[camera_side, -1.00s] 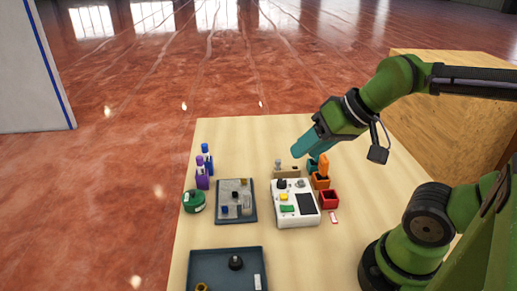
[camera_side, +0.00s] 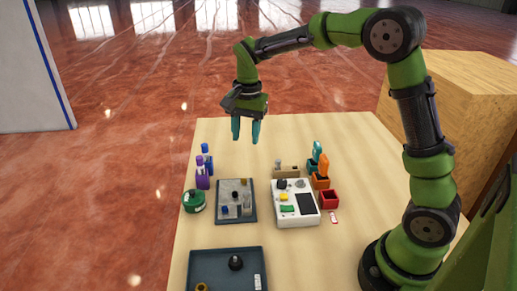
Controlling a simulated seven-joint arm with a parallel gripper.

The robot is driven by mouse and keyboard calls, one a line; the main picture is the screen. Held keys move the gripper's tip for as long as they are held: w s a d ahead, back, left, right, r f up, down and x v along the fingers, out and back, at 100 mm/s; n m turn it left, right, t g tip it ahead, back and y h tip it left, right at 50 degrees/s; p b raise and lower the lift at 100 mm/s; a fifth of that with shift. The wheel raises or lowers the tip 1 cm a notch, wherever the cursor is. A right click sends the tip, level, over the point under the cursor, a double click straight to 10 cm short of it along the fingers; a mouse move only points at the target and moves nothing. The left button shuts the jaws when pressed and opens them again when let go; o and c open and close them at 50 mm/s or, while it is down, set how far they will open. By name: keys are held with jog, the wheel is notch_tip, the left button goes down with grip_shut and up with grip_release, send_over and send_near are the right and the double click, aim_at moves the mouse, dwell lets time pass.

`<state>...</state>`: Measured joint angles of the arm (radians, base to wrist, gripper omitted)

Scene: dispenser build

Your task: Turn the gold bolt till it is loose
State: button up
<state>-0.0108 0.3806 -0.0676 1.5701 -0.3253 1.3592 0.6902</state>
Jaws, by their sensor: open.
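My gripper (camera_side: 246,134) hangs above the far part of the table, pointing down. Its two teal fingers are apart with nothing between them. Below and nearer the camera lies a dark board (camera_side: 222,186) with several small parts on it, including a clear block and a blue piece. A gold bolt cannot be picked out for certain on it at this size. A gold ring-like piece (camera_side: 202,287) sits in the dark tray (camera_side: 226,253) at the front, partly cut off by the picture edge. My gripper touches none of these.
A white device (camera_side: 296,218) with buttons stands right of the board. Beside it are a red bin (camera_side: 328,199) and bins with an orange-handled tool (camera_side: 324,164) and a teal-handled tool (camera_side: 317,150). Purple (camera_side: 202,180) and blue bottles and a green container (camera_side: 194,202) stand left.

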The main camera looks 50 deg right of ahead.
aim_at(244, 179)
jog(key=f+m, duration=0.1)
jog(key=f, duration=0.4)
jog(key=w+f+m, duration=0.1)
jog(key=f, duration=0.4)
jog(key=w+f+m, duration=0.1)
jog(key=f+m, duration=0.1)
jog(key=f, duration=0.3)
jog(key=shift+d+f+g, duration=0.3)
jog(key=shift+d+f, duration=0.05)
jog(key=shift+c, duration=0.2)
jog(key=shift+w, duration=0.1)
grip_shut()
